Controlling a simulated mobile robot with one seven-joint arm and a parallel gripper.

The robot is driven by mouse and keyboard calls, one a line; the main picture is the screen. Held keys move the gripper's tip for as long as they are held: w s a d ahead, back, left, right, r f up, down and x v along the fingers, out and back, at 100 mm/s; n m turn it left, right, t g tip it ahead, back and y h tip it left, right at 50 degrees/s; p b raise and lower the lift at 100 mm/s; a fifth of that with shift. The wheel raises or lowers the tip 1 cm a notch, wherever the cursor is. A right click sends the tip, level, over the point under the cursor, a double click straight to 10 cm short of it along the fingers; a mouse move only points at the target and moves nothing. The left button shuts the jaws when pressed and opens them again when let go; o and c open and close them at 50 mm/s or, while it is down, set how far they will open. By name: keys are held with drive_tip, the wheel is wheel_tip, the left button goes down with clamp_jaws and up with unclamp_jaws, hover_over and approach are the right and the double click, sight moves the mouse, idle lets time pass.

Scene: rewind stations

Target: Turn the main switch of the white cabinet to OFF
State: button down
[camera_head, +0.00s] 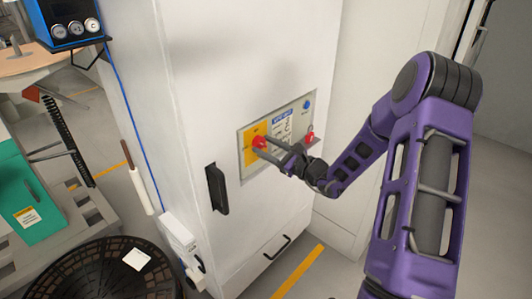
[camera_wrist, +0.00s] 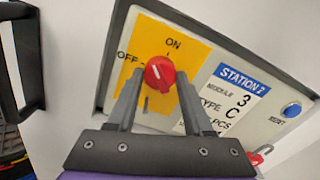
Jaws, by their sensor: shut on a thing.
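The white cabinet (camera_head: 215,70) stands in the middle of the head view, with a grey panel on its front. On the panel's yellow plate (camera_wrist: 200,62) is the red main switch knob (camera_wrist: 160,66), which also shows in the head view (camera_head: 260,141). ON is printed above the knob and OFF to its left. A short white mark on the knob leans to the upper left, between the two words. My gripper (camera_wrist: 160,82) is shut on the knob, one finger on each side. The fingers hide part of the lower plate.
A black door handle (camera_head: 216,190) juts out left of the panel. A dark round basket (camera_head: 95,270) stands at the lower left.

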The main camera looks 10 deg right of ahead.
drive_tip(key=n+b, duration=0.1)
drive_tip(key=n, duration=0.3)
drive_tip(key=shift+n, duration=2.6)
drive_tip(key=shift+c, duration=1.5)
unclamp_jaws()
drive_tip(key=v, duration=1.7)
drive_tip(key=shift+s+d, duration=0.15)
